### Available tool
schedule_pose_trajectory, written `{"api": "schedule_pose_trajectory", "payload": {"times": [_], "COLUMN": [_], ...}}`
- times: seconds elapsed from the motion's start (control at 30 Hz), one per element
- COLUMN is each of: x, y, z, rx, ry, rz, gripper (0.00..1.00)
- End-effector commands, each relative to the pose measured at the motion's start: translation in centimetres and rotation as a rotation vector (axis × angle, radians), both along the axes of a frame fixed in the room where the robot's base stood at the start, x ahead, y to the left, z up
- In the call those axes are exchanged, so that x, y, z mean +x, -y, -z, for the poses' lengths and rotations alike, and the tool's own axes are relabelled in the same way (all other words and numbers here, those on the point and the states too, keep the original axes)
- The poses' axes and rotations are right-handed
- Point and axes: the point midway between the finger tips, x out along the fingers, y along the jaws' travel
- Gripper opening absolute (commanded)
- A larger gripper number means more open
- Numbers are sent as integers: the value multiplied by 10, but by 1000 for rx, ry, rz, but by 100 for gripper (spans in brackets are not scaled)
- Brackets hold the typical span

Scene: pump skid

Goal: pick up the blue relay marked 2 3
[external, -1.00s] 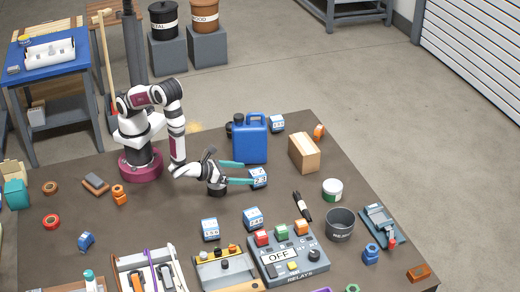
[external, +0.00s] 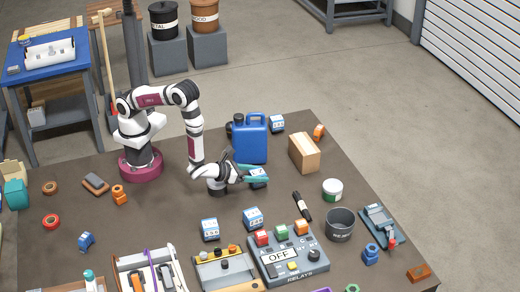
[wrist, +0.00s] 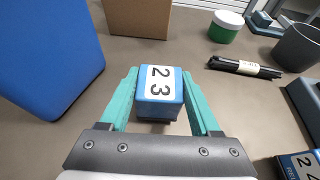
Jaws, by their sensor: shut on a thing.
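The blue relay marked 2 3 (wrist: 158,86) sits between the two teal fingers of my gripper (wrist: 161,92) in the wrist view, its white label facing up. My gripper is shut on it, with a finger along each side. In the external view my gripper (external: 256,174) reaches right over the table, and the relay (external: 257,182) shows at its fingertips, partly covered by a finger. The relay is at or close to the table top; I cannot tell if it is touching.
A blue jerrycan (external: 250,140) stands just behind my gripper, close on the left in the wrist view. A cardboard box (external: 303,153) stands to the right. Other blue relays (external: 253,218) and a relay panel (external: 288,258) lie in front.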

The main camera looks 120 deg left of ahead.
Motion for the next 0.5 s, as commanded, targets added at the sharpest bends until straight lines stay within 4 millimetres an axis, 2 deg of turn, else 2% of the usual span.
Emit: {"api": "schedule_pose_trajectory", "payload": {"times": [0.03, 0.17, 0.5], "x": [0, 0, 0], "y": [0, 0, 0], "z": [0, 0, -6], "rx": [0, 0, 0], "ry": [0, 0, 2], "rz": [0, 0, -1], "gripper": [25, 2, 0]}}
